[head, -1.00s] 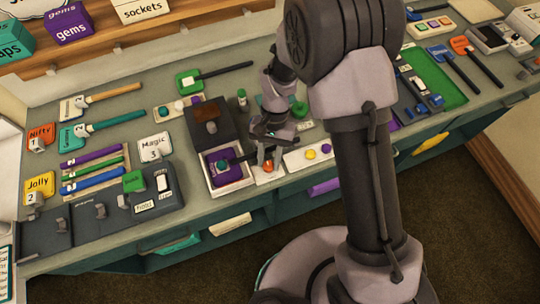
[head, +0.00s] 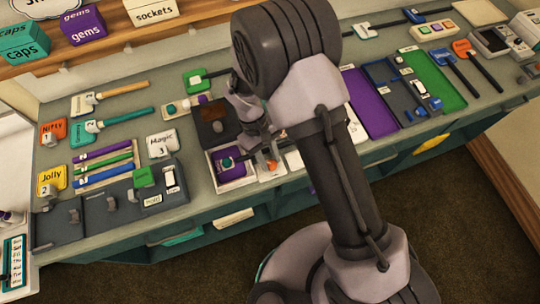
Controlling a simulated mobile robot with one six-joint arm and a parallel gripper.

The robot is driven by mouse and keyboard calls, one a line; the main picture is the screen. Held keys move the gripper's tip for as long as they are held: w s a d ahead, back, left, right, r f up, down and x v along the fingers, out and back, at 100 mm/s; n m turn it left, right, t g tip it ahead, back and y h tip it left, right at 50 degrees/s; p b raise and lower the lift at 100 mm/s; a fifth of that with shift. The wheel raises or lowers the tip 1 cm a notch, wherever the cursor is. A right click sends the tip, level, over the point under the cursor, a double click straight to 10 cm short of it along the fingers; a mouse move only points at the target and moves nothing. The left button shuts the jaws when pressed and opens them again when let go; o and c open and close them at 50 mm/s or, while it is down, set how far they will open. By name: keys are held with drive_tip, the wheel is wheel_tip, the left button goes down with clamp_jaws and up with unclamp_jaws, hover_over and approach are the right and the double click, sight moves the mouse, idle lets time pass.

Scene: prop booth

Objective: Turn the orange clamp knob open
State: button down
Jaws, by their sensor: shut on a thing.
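The orange clamp knob (head: 271,165) is a small orange piece on a pale block (head: 272,176) near the front edge of the counter. It stands just right of a white tray holding a purple box. My gripper (head: 268,157) points down at the knob and is shut on it. The fingers and wrist cover part of the knob, so its turn angle cannot be told.
The white tray (head: 211,172) with the purple box (head: 231,169) is close on the left. A dark box with a brown top (head: 213,129) stands behind. Grey switch panels (head: 104,212) lie further left.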

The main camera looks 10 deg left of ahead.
drive_tip(key=n, duration=0.2)
drive_tip(key=n+t, duration=0.1)
drive_tip(key=n, duration=0.1)
drive_tip(key=shift+s+a+n+t+h+p, duration=0.1)
drive_tip(key=shift+s+n+t+h+p, duration=0.1)
drive_tip(key=shift+n+t+h+p, duration=0.15)
drive_tip(key=shift+n, duration=0.25)
drive_tip(key=c, duration=1.1)
unclamp_jaws()
drive_tip(key=shift+o, duration=0.2)
drive_tip(key=shift+r, duration=0.1)
drive_tip(key=p+v, duration=0.3)
drive_tip(key=v, duration=1.4)
drive_tip(key=shift+p, duration=0.35)
drive_tip(key=shift+s+a+r, duration=0.1)
drive_tip(key=shift+a, duration=0.05)
